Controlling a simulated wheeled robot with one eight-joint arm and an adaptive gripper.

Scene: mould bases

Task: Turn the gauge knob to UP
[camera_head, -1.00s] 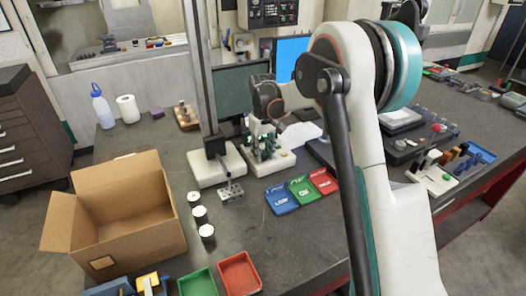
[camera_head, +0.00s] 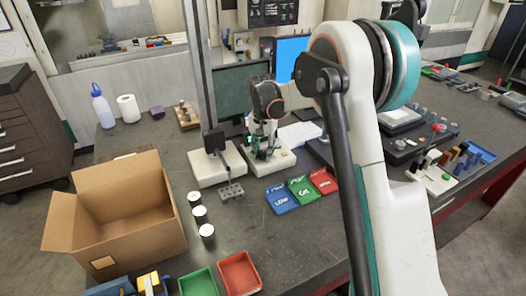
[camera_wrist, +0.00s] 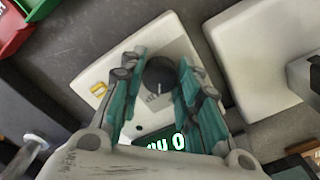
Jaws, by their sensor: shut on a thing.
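The gauge knob (camera_wrist: 160,74) is a dark round knob on a white base plate (camera_wrist: 112,72) in the wrist view. A pale line on it points toward the bottom of the picture. A yellow mark (camera_wrist: 98,89) lies on the plate left of the knob. A display with glowing digits (camera_wrist: 165,143) is partly hidden by my gripper. In the head view my gripper (camera_head: 262,142) reaches down onto the white gauge base (camera_head: 279,163).
A stand with a tall column (camera_head: 216,167) is just left of the gauge. A small metal block (camera_head: 231,191), blue (camera_head: 281,199), green (camera_head: 305,188) and red (camera_head: 324,180) trays lie in front. A cardboard box (camera_head: 135,220) stands at left.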

